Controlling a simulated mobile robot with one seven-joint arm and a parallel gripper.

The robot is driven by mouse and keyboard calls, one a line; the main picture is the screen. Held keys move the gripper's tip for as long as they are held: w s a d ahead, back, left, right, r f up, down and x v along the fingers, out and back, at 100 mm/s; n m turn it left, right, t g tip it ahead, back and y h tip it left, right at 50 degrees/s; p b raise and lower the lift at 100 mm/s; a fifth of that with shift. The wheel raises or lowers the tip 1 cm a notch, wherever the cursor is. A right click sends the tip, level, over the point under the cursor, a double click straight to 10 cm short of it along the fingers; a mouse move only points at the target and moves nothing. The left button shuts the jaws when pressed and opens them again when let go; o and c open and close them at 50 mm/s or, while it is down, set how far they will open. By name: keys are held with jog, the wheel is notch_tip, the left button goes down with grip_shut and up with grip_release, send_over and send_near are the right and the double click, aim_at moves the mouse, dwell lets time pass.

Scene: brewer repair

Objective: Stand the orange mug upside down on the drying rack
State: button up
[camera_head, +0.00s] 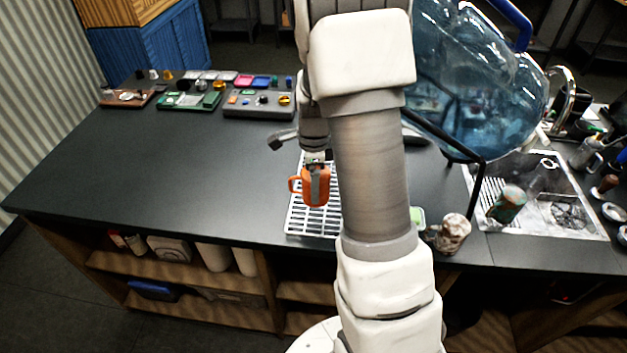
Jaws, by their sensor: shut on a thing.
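The orange mug (323,191) is at the middle of the picture, with its handle pointing left. My gripper (318,166) is above it and shut on it, with a grey finger lying down the mug's near side. The mug overlaps the white drying rack (298,221), a slatted grid on the dark counter. I cannot tell whether the mug touches the rack or hangs just above it. Which end of the mug faces up is hard to see. My own arm hides the right part of the rack.
A large blue water bottle (480,85) leans in a black stand at the right. A crumpled brown-white item (452,233) stands near the front edge. Trays of small parts (258,104) lie at the back left; the left counter is clear.

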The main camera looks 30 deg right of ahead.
jog(key=shift+f+b, duration=2.4)
jog(key=shift+f, duration=1.1)
jog(key=o, duration=1.2)
notch_tip(320, 180, up, 18)
jog(key=shift+s+a+f, duration=0.1)
jog(key=shift+s+f, duration=0.05)
